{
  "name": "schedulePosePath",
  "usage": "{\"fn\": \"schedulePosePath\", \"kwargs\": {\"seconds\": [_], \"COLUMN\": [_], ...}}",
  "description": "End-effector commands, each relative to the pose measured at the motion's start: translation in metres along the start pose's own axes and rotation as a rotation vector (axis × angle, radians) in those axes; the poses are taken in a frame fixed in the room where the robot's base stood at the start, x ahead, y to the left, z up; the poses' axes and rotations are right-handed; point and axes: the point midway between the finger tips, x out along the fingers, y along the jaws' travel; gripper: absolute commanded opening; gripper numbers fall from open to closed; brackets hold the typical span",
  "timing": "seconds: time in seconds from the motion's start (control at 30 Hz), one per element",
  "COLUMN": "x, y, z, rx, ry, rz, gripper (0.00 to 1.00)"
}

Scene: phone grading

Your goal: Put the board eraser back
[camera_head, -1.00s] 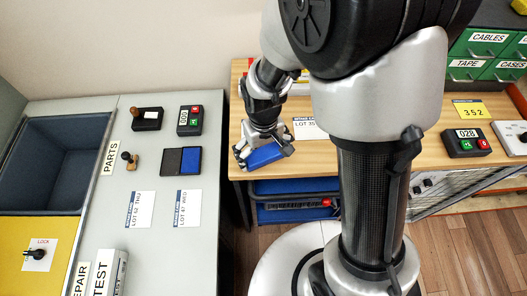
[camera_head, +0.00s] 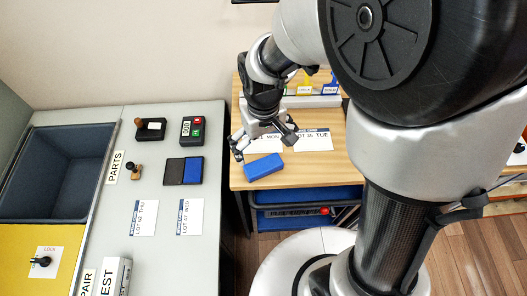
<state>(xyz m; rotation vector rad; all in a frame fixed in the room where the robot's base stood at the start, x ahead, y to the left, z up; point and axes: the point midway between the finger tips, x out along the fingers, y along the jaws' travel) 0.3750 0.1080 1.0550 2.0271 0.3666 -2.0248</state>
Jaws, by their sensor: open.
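A blue block, which looks like the board eraser (camera_head: 263,167), appears to lie on the wooden table (camera_head: 315,174) near its front left corner. It is slightly tilted in the picture. My gripper (camera_head: 265,146) is open just behind and above it, with fingers spread to either side. No finger is seen closed on the block; whether a fingertip touches it I cannot tell.
Lot labels (camera_head: 314,140) lie on the table behind the gripper. A white rail (camera_head: 312,101) with small yellow and blue items stands at the back. The grey counter (camera_head: 150,185) at left holds a stamp (camera_head: 133,170), an ink pad (camera_head: 183,171) and a counter device (camera_head: 192,130).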

Motion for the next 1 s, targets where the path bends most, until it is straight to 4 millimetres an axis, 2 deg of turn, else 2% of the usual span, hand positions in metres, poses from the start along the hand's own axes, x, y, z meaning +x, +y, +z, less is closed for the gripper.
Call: {"fn": "schedulePosePath", "kwargs": {"seconds": [0.03, 0.1, 0.37, 0.47, 0.57, 0.73, 0.83, 1.0], "x": [-0.01, -0.016, -0.028, -0.048, -0.081, -0.134, -0.154, -0.171], "y": [0.0, 0.0, 0.002, 0.01, 0.023, 0.043, 0.05, 0.054], "z": [-0.001, 0.0, 0.002, 0.009, 0.027, 0.076, 0.106, 0.146], "rx": [0.0, 0.0, 0.007, 0.034, 0.083, 0.189, 0.246, 0.32], "ry": [0.003, 0.0, 0.008, 0.042, 0.1, 0.217, 0.281, 0.363], "rz": [0.0, 0.0, 0.0, 0.003, 0.009, 0.027, 0.041, 0.063], "gripper": [1.0, 1.0, 1.0, 1.0, 1.0, 1.0, 1.0, 1.0]}}
